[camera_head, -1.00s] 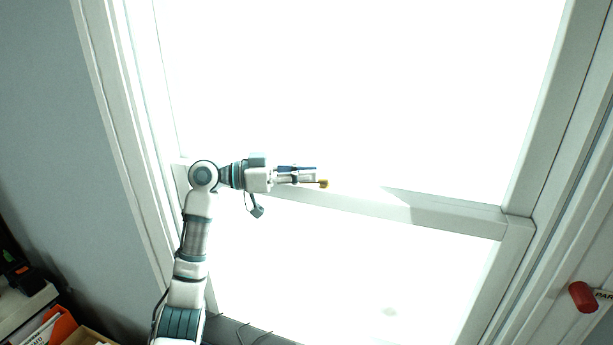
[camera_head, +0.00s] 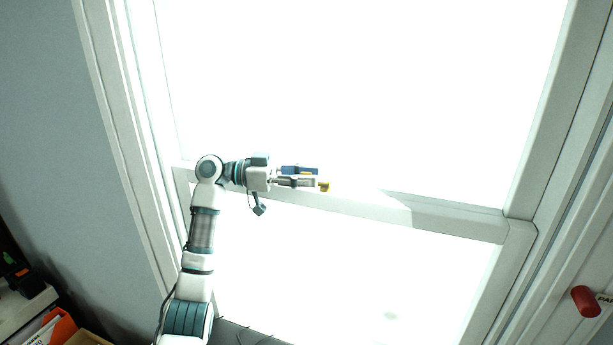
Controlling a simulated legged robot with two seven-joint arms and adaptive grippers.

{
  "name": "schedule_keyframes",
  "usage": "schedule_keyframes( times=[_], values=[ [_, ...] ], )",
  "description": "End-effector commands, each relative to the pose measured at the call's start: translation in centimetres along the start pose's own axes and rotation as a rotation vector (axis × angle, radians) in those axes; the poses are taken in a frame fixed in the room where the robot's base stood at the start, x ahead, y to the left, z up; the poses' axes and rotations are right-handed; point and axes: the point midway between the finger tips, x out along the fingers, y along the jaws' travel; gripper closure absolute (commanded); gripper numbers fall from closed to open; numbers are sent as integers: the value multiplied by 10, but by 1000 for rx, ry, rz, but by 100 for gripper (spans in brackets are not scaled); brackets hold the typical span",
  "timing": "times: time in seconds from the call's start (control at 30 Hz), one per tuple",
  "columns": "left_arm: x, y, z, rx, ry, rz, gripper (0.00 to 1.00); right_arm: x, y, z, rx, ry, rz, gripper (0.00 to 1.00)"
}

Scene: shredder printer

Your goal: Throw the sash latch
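The sash latch (camera_head: 324,187) shows as a small yellow-gold piece on the window's middle rail (camera_head: 450,220). My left gripper (camera_head: 318,177) reaches in from the left along the rail, its fingers pointing right. One finger is just left of the latch piece, touching or very close to it; I cannot tell which. A gap shows between the two fingers, and nothing is seen held between them. The rest of the latch may be hidden behind the fingers. My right gripper is not in view.
Bright glass fills the panes above and below the rail, inside a white frame (camera_head: 545,130). A red object (camera_head: 585,301) is on the right side by a label. An orange folder (camera_head: 55,332) and other items are at the lower left.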

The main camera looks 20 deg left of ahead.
Motion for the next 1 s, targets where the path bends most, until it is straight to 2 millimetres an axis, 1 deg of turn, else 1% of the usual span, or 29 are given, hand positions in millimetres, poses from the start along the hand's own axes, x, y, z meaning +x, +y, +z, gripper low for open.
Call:
schedule_keyframes(
  times=[0.27, 0.37, 0.47, 0.7, 0.8, 0.9, 1.0],
  values=[
    [-1, 1, -1, 2, 2, 0, 62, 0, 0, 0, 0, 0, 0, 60],
    [-7, 1, -2, 2, 2, -1, 62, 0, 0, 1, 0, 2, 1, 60],
    [-23, 0, -2, 1, 3, -3, 62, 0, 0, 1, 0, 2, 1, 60],
    [-77, -1, 0, 0, 4, -3, 62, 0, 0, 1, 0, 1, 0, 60],
    [-96, -2, 0, -1, 4, -2, 62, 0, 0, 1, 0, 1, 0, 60],
    [-110, -2, 0, -1, 3, -2, 62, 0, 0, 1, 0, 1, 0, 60],
    [-118, -3, 1, -1, 2, -1, 62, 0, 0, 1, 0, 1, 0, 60]
  ],
)
